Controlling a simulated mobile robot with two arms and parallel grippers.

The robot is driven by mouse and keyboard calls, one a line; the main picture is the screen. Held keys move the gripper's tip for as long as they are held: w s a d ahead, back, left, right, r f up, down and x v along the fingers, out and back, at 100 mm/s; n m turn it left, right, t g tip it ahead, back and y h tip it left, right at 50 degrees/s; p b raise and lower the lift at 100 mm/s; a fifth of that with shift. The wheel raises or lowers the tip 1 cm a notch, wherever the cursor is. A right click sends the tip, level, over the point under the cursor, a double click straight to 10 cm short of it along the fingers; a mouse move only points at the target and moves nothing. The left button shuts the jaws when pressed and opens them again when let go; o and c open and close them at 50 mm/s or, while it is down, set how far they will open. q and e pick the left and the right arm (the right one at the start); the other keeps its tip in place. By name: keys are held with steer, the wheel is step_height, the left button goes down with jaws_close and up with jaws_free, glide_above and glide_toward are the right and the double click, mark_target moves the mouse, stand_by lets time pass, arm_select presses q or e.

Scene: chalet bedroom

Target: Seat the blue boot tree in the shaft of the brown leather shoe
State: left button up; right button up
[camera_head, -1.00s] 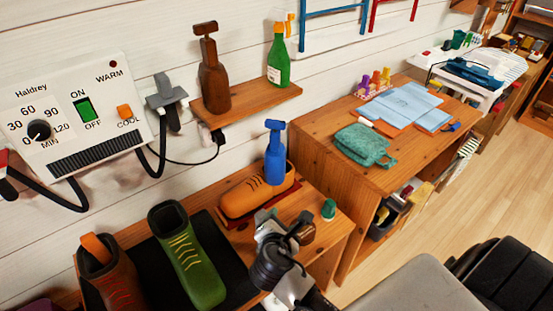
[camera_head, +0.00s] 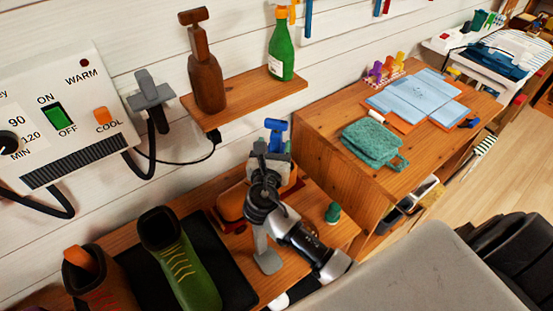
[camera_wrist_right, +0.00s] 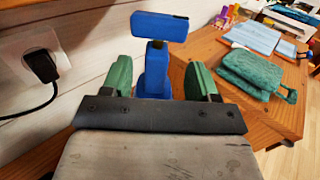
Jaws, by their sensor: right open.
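The blue boot tree (camera_head: 276,132) stands upright at the orange-brown leather shoe (camera_head: 230,204) on the low wooden bench. My right gripper (camera_head: 268,160) is in front of them and hides most of the shoe and the lower part of the tree. In the right wrist view the blue boot tree (camera_wrist_right: 156,72) shows between the open green-padded fingers of my right gripper (camera_wrist_right: 161,78). How deep the tree sits in the shaft is hidden. My left gripper is not in view.
A green shoe (camera_head: 180,262) and a dark reddish-brown shoe with an orange insert (camera_head: 95,280) stand left on a black mat (camera_head: 235,280). A green knob (camera_head: 333,212) is at right.

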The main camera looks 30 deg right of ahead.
mark_target(277, 130)
steer(key=p+x, duration=0.1)
steer(key=x, duration=0.6)
steer(key=shift+w+a+f, duration=0.1)
steer(key=shift+a+f, duration=0.1)
jaws_close()
